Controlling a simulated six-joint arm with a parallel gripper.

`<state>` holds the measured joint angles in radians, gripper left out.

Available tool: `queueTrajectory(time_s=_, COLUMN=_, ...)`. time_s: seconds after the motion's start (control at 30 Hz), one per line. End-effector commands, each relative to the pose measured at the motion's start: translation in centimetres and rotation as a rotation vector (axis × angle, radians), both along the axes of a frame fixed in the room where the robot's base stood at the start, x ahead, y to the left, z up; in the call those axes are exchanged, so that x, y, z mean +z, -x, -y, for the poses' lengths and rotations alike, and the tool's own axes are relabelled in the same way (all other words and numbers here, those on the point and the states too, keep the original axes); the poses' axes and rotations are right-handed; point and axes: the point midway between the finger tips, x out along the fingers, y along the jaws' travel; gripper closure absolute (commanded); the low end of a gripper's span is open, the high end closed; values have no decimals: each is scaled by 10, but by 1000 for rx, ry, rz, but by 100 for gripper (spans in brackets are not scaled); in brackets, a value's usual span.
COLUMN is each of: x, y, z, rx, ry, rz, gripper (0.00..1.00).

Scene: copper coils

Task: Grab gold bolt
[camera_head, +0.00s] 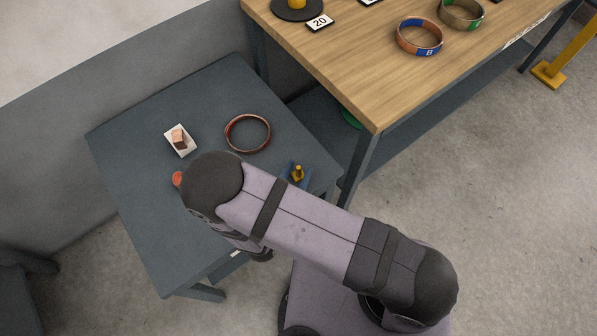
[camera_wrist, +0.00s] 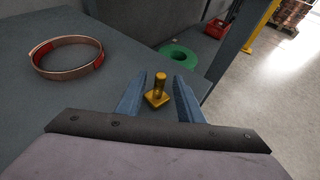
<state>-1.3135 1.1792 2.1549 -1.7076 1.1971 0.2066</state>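The gold bolt (camera_wrist: 157,97) stands upright on the grey table, its wide base down. In the head view the bolt (camera_head: 298,174) shows just past my arm, near the table's right corner. My gripper (camera_wrist: 160,78) has two blue fingers, one on each side of the bolt, and they are apart. The bolt appears between them, with a narrow gap on each side in the wrist view. In the head view my arm hides most of the gripper (camera_head: 296,171), and only the blue finger ends show. I cannot tell exactly how high the fingers are relative to the bolt.
A copper coil (camera_head: 247,133) lies on the grey table (camera_head: 150,225), left of the bolt in the wrist view (camera_wrist: 68,60). A white tray (camera_head: 181,150) with copper blocks lies farther left. A wooden bench (camera_head: 340,75) stands beside the table. A green ring (camera_wrist: 180,58) lies beyond the table edge.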

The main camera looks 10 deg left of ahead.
Motion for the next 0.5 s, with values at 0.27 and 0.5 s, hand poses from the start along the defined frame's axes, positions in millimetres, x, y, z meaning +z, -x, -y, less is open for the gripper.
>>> queueTrajectory(time_s=0.27, x=-8, y=-30, z=7, rx=-6, ry=0, rz=0, gripper=66)
queueTrajectory(time_s=0.5, x=-15, y=-44, z=9, rx=-2, ry=0, rz=0, gripper=66)
